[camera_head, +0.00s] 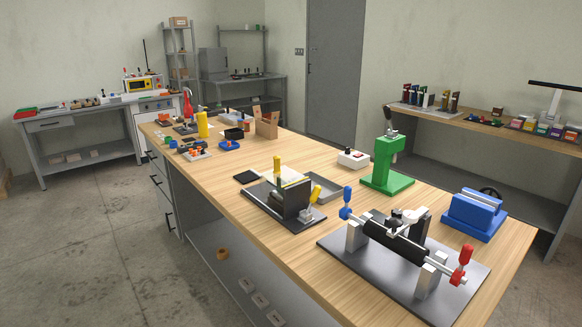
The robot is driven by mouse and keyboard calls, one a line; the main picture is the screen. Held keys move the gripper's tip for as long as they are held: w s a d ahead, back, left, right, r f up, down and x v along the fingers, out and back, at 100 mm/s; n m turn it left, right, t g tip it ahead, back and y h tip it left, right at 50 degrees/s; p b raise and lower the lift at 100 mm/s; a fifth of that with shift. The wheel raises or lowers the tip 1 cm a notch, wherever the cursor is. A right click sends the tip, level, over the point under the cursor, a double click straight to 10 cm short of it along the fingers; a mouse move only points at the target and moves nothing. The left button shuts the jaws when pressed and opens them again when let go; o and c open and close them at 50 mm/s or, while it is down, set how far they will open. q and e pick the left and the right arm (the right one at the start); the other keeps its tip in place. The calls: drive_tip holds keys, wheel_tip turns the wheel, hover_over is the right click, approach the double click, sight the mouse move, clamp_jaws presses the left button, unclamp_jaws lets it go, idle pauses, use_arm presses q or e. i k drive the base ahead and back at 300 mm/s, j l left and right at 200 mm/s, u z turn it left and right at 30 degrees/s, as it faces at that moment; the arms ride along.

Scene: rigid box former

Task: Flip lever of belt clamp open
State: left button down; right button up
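No part is clearly recognisable as the belt clamp at this size. A roller fixture with a black cylinder (395,241) stands on a dark plate (345,262) at the front right. Neither of my grippers is in view.
The fixtures stand on a long wooden bench (330,242). A green press (385,165), a blue vise-like block (474,214) and a white switch box (353,158) stand nearby. Open floor (80,235) lies left of the bench.

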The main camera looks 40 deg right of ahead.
sight(318, 189)
drive_tip(key=i, duration=3.85)
drive_tip(key=z, duration=5.2)
